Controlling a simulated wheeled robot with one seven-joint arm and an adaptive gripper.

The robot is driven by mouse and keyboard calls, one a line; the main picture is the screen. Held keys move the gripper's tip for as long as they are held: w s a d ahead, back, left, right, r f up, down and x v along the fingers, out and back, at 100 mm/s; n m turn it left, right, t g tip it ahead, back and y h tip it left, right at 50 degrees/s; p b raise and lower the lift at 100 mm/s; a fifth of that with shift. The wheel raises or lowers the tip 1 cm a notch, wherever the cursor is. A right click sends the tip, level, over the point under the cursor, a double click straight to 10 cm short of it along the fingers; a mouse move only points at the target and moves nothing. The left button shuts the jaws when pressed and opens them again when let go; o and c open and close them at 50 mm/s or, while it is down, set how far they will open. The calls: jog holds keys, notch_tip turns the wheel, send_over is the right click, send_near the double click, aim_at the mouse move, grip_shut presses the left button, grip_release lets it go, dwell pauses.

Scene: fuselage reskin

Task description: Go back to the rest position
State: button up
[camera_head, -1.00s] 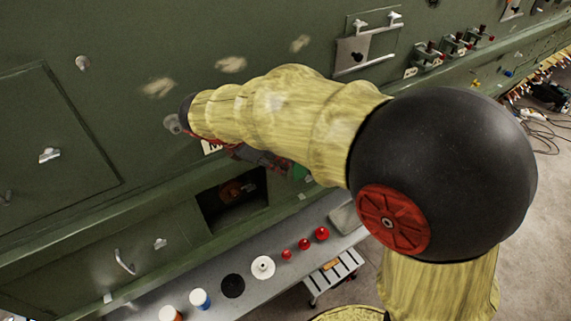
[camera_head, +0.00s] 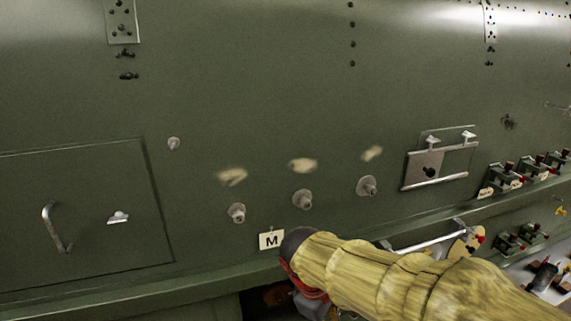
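My arm, in a yellow sleeve, comes in from the bottom right of the head view. Its dark wrist end is at the lower middle, just right of the white card marked M (camera_head: 271,240). My gripper is below and behind this end; its fingers are hidden or cut off by the frame's bottom edge. The green fuselage wall (camera_head: 250,110) fills most of the view behind the arm.
A hatch panel with a handle (camera_head: 57,228) is at the left. Several round knobs, such as the middle one (camera_head: 302,199), stick out below pale patches. A metal plate with a bar (camera_head: 437,165) and several red-tipped switches (camera_head: 532,169) are at the right.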

jog(key=s+d+f+m+t+y+b, duration=0.1)
jog(key=s+d+f+m+b, duration=0.3)
jog(key=f+b, duration=0.5)
jog(key=s+d+f+m+t+y+b, duration=0.2)
jog(key=s+d+f+m+b, duration=0.3)
jog(key=b, duration=1.1)
jog(key=shift+s+f+m+t, duration=0.7)
jog(key=shift+s+f, duration=0.9)
jog(key=shift+f, duration=0.55)
